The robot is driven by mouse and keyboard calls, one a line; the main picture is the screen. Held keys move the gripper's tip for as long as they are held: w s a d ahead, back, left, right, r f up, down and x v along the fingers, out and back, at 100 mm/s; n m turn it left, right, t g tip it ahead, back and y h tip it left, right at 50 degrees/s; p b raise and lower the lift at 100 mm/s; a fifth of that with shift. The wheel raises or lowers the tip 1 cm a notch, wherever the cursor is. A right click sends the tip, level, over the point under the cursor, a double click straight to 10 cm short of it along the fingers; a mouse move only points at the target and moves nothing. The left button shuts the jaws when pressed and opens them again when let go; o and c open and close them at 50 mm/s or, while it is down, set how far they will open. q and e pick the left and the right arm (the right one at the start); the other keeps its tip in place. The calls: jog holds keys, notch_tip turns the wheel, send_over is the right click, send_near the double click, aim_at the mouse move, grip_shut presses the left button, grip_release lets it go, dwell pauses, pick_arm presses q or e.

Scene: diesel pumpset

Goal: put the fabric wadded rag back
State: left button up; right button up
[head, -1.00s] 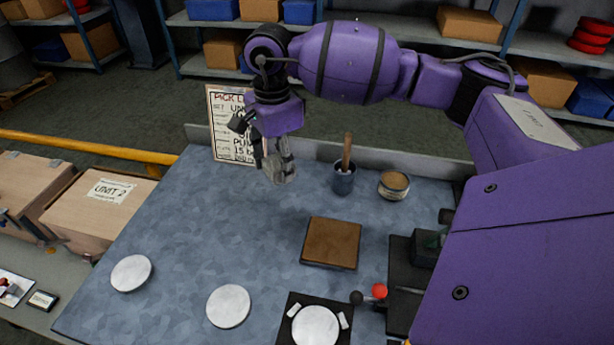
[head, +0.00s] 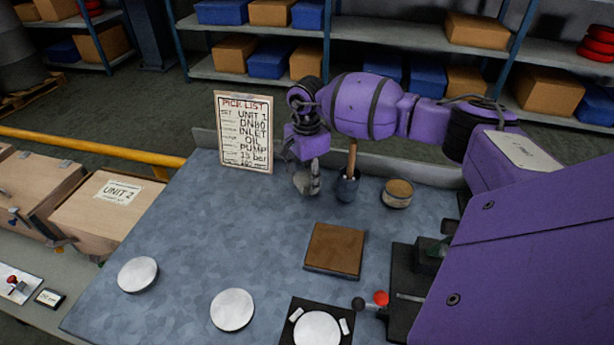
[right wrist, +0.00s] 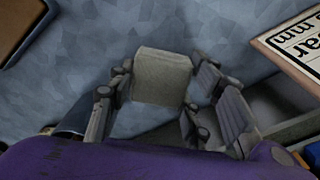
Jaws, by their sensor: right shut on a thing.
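The rag (right wrist: 163,75) shows in the right wrist view as a grey, block-shaped wad between the fingers of my right gripper (right wrist: 160,100). My right gripper is shut on it. In the head view the right gripper (head: 306,180) hangs over the back of the blue-grey bench, just left of a dark cup (head: 347,190) with a wooden handle (head: 352,158) standing in it. The rag is small and partly hidden by the fingers there. The fingers look apart from the cup. My left gripper is out of view.
The pick list board (head: 244,135) stands upright at the back edge, left of the gripper. A round tin (head: 398,193) is right of the cup. A brown square pad (head: 334,249) lies in front. White discs (head: 232,310) lie nearer. The bench's left middle is clear.

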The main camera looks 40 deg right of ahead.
aim_at(307, 176)
jog(key=shift+f, duration=0.2)
jog(key=o, duration=1.1)
jog(key=shift+r, duration=0.1)
notch_tip(307, 176, up, 12)
jog(key=shift+r+b, duration=0.2)
jog(key=shift+b, duration=0.1)
